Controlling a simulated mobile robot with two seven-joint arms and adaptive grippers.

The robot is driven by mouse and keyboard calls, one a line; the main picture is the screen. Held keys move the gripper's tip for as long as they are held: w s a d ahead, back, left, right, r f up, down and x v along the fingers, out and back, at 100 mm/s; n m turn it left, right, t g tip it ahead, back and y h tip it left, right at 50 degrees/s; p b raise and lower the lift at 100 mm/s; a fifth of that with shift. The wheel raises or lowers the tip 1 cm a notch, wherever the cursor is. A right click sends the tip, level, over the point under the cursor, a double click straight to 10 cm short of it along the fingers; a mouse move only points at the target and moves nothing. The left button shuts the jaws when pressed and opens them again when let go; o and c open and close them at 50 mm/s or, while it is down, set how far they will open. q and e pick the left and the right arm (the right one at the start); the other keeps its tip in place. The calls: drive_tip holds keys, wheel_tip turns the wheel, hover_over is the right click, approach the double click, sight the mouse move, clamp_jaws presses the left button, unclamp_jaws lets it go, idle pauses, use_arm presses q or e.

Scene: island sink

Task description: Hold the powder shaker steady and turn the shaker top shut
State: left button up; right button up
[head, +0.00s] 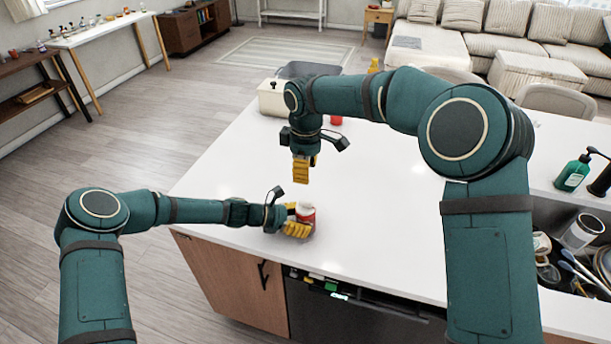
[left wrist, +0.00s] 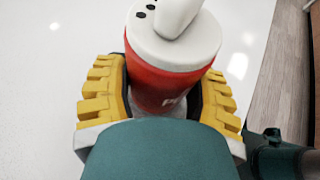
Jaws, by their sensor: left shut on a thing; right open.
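The powder shaker (head: 307,217) stands upright on the white island near its front left edge. Its body is red. The white shaker top (left wrist: 174,35) shows in the left wrist view, with dark holes on one side and a raised white part across it. My left gripper (head: 298,225) has its yellow fingers around the red body (left wrist: 160,85), one on each side, and is shut on it. My right gripper (head: 302,180) is open and empty, pointing down above the island, up and behind the shaker in the head view. Its fingers overlap from this side.
The white island top (head: 370,215) is clear around the shaker. A pale box (head: 271,98) and a red item (head: 336,120) are at the far end. A green soap bottle (head: 573,172) stands by the sink at the right, which holds dishes.

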use_arm(q)
drive_tip(key=o, duration=1.3)
drive_tip(key=shift+o, duration=0.2)
